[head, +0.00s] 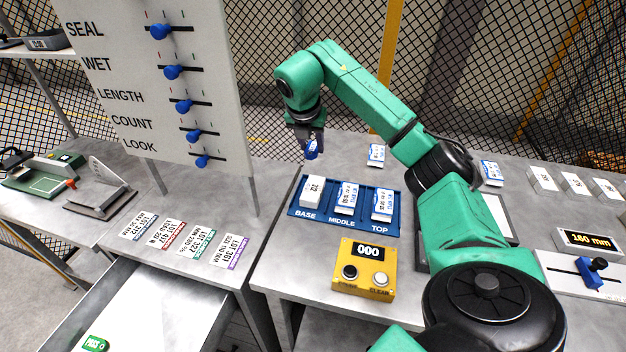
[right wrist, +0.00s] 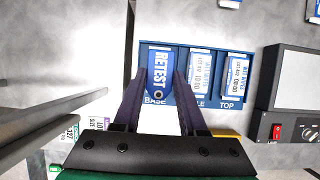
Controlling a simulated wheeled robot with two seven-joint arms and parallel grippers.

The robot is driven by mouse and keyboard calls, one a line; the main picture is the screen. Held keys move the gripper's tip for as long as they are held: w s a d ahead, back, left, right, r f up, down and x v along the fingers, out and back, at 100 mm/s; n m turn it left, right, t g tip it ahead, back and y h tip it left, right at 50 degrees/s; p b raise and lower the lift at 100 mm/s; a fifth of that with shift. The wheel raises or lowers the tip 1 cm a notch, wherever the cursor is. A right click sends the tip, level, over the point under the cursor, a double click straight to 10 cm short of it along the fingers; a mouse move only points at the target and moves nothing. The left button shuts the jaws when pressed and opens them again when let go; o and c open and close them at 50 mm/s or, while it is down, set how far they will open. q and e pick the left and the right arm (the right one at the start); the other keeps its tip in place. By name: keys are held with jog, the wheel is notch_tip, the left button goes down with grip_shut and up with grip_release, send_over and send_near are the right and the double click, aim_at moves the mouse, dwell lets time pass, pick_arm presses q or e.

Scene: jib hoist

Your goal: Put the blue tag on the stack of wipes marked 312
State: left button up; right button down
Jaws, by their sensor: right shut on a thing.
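My right gripper (head: 310,138) is shut on a blue tag (head: 311,151), held above the table behind the blue tray. In the right wrist view the tag (right wrist: 158,72) reads RETEST and hangs between the fingers, covering most of the BASE slot. A white stack (head: 312,190) stands in the BASE slot; its small marking is not clearly readable. White stacks (head: 543,179), (head: 575,184) and (head: 607,189) stand at the right; I cannot read which is marked 312. My left gripper is not in view.
The blue tray (head: 298,209) has blue-and-white packs in MIDDLE (head: 346,198) and TOP (head: 382,204). A yellow counter box (head: 364,269) reads 000. Loose packs (head: 376,154) and (head: 491,173) lie on the table. A slider panel (head: 160,85) stands left; an open drawer holds a green tag (head: 95,344).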

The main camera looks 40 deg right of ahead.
jog(key=p, duration=0.1)
send_over(314, 186)
jog(key=s+a, duration=0.1)
jog(key=a, duration=0.1)
notch_tip(314, 186, down, 6)
jog(key=f, duration=0.2)
jog(key=f+p, duration=0.1)
jog(key=f, duration=0.3)
jog(key=shift+d+f+p, duration=0.1)
jog(key=shift+d+p, duration=0.15)
jog(key=shift+p, duration=0.05)
jog(key=shift+f, duration=0.2)
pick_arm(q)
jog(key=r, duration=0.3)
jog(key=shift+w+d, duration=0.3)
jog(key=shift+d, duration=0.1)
pick_arm(e)
jog(key=shift+c, duration=2.3)
grip_release()
jog(key=shift+f, duration=0.1)
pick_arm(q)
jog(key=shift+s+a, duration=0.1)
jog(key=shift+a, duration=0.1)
